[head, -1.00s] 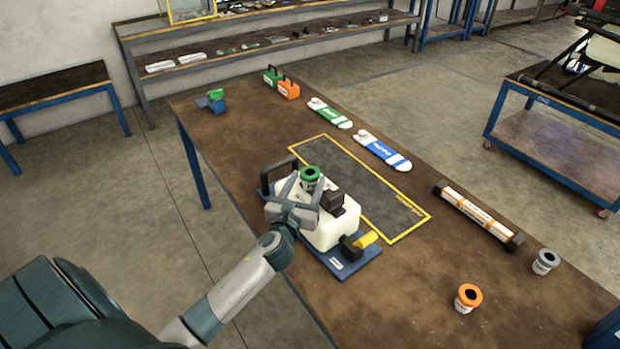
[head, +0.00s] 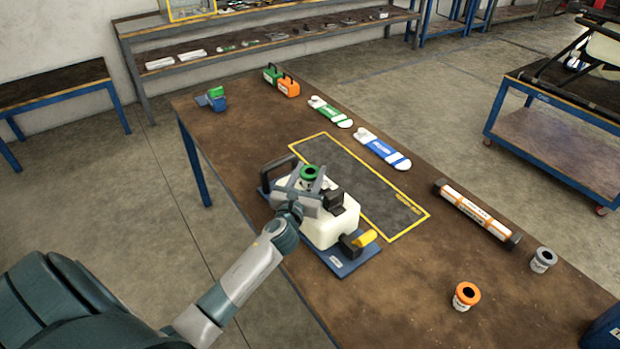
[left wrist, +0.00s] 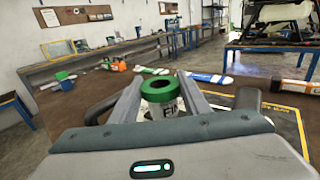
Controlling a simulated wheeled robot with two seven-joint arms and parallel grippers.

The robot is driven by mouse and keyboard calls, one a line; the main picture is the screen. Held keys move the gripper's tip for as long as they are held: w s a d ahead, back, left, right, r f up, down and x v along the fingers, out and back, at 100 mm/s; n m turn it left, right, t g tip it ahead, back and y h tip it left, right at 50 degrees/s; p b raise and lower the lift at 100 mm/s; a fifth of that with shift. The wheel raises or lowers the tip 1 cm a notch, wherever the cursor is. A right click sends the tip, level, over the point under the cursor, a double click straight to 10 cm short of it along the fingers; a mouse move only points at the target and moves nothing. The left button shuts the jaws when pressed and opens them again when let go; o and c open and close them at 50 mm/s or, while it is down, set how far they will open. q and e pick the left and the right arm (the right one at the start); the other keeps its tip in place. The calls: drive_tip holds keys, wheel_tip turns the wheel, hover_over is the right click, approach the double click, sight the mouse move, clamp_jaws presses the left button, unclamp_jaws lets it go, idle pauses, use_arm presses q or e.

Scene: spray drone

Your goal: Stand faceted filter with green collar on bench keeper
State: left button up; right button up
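The faceted filter with the green collar (head: 309,172) stands upright on top of the white tank (head: 322,229). It also shows in the left wrist view (left wrist: 160,89), with its pale body partly hidden under the collar. My left gripper (head: 309,183) is at the filter, one finger on each side. The fingers look spread, and any contact with the filter is hard to make out. In the left wrist view my left gripper (left wrist: 160,92) frames the collar. My right gripper is not in view. I cannot tell for sure which thing is the bench keeper.
The tank sits on a blue plate (head: 350,262), with a black handle beside it. A yellow-edged mat (head: 360,180) lies behind. Orange-collar (head: 466,296) and grey-collar (head: 543,260) filters stand right. A small blue-green item (head: 214,99) is far left.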

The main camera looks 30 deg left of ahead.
sight(310, 171)
use_arm(q)
drive_tip(key=shift+r, duration=0.1)
drive_tip(key=shift+c, duration=0.5)
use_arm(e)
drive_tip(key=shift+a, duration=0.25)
